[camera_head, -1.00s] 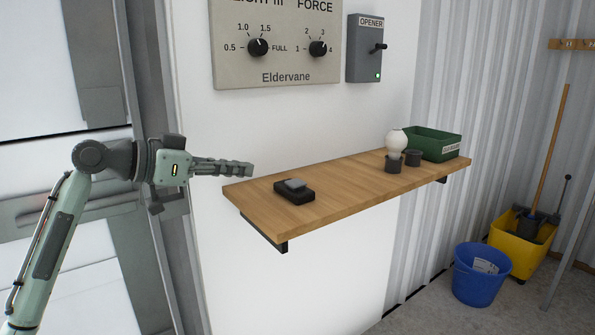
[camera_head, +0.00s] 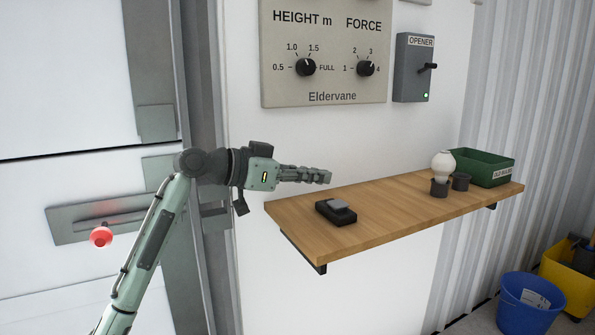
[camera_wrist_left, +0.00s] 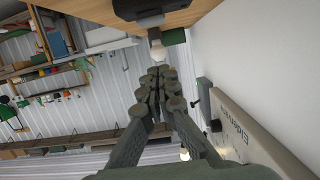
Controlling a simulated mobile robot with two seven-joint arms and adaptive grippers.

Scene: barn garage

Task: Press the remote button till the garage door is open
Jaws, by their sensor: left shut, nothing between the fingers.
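The remote, a small black box with a grey button on top (camera_head: 336,211), lies on the wooden wall shelf (camera_head: 385,212) near its left end. In the left wrist view the remote (camera_wrist_left: 140,8) shows only in part at the top edge. My left gripper (camera_head: 328,177) is shut and empty, above the shelf's left end, behind and above the remote and apart from it. Its closed fingers (camera_wrist_left: 160,82) also show in the left wrist view. The white garage door (camera_head: 70,200) stands at the left, with its panels down in view. My right gripper is not in view.
A white bulb (camera_head: 443,163), dark round pieces (camera_head: 461,182) and a green bin (camera_head: 485,168) stand at the shelf's right. Above hang a control panel (camera_head: 325,85) with two dials and a grey opener box (camera_head: 413,85) with a green light. A blue bucket (camera_head: 525,310) stands on the floor.

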